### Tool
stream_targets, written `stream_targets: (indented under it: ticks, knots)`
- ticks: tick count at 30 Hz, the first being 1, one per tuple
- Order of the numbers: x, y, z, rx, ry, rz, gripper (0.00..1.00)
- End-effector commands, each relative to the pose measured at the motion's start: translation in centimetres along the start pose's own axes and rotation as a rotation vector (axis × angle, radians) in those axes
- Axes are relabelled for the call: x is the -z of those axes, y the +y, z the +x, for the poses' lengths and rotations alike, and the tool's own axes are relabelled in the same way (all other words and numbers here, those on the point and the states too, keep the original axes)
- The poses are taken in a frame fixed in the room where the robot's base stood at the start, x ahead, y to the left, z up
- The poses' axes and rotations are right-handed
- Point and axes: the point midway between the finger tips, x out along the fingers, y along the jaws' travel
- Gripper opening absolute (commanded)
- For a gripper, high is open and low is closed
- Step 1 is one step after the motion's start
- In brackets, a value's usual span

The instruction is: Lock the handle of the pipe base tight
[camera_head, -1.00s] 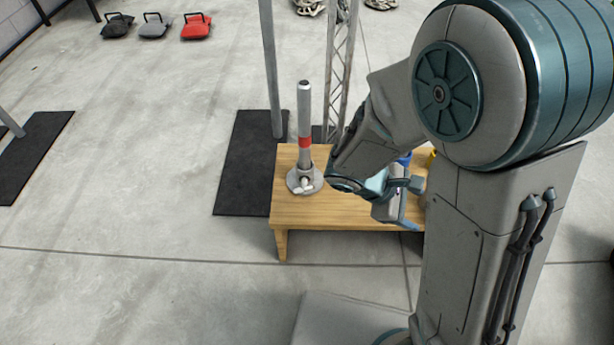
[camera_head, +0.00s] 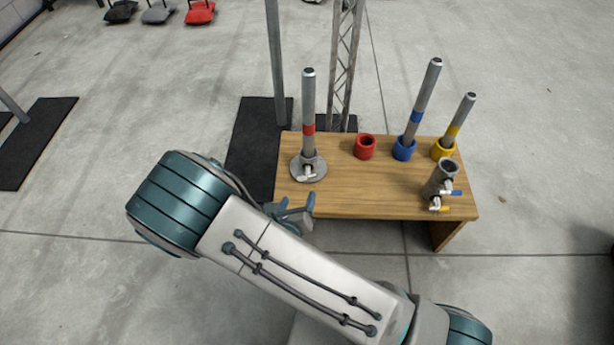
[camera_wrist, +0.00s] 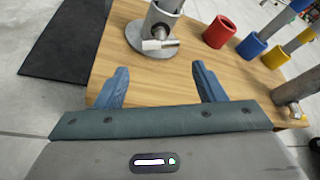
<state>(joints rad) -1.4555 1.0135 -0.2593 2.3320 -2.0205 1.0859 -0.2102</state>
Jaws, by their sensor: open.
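The pipe base (camera_head: 308,170) is a grey round flange with a short collar at the left end of the wooden table. A grey pipe with a red band (camera_head: 308,110) stands upright in it. Its light-coloured handle (camera_head: 308,177) sticks out at the collar's front; it also shows in the wrist view (camera_wrist: 158,45). How tight the handle is cannot be told. My gripper (camera_head: 298,205) is open and empty at the table's front left edge, in front of the base. In the wrist view its two blue fingers (camera_wrist: 160,78) point toward the base and handle, apart from them.
A red ring (camera_head: 365,147), a blue holder (camera_head: 404,150) and a yellow holder (camera_head: 443,149), the last two with tilted pipes, stand along the table's back. A grey clamp piece (camera_head: 438,180) stands at the right. The table's middle (camera_head: 370,190) is clear. Metal posts rise behind.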

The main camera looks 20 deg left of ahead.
Motion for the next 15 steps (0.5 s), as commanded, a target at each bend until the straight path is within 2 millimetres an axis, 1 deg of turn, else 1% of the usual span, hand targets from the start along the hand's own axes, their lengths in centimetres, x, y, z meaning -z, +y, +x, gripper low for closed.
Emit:
stream_targets:
  ticks: [1, 9, 12, 15]
  knots:
    - [0.3, 0.0, 1.1, 0.005, -0.001, 0.002, 0.64]
    - [0.4, 0.0, 6.9, 0.006, 0.001, 0.003, 0.64]
    - [0.3, 0.0, 8.8, 0.006, 0.001, 0.004, 0.64]
    - [0.3, 0.0, 10.3, 0.005, 0.000, 0.004, 0.64]
